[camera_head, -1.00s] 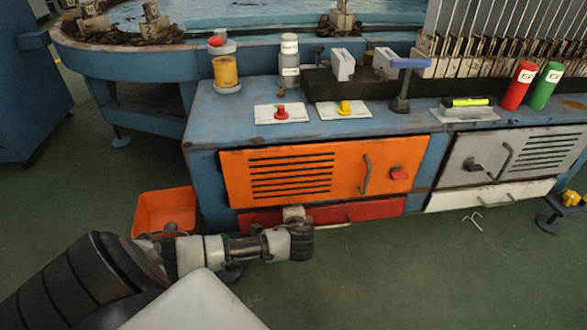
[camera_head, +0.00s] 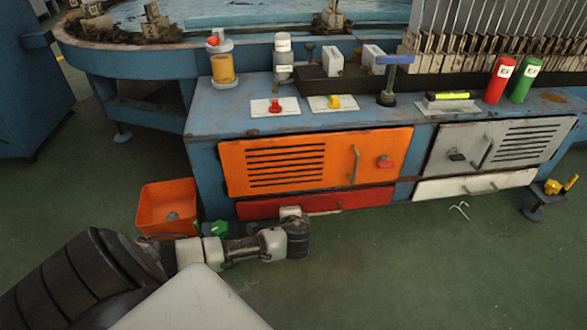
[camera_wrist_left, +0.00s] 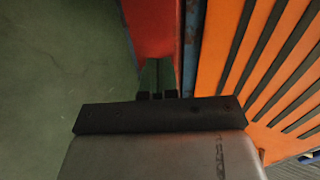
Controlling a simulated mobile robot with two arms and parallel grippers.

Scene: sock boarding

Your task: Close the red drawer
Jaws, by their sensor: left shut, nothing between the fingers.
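The red drawer (camera_head: 350,201) is the low red front under the orange slatted door (camera_head: 290,163) in the head view. It looks close to flush with the bench, but I cannot tell whether a small gap remains. My left gripper (camera_head: 291,212) is at the left half of the drawer front, partly hidden behind my own wrist. In the left wrist view, its fingers (camera_wrist_left: 157,65) are shut and empty. They overlap the red drawer front (camera_wrist_left: 153,25); contact is unclear. My right gripper is not in view.
An orange bin (camera_head: 167,205) stands on the floor left of the bench. A white drawer (camera_head: 476,185) lies under a grey door (camera_head: 497,146) to the right. A yellow-topped stand (camera_head: 553,187) is at far right. Green floor in front is largely clear.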

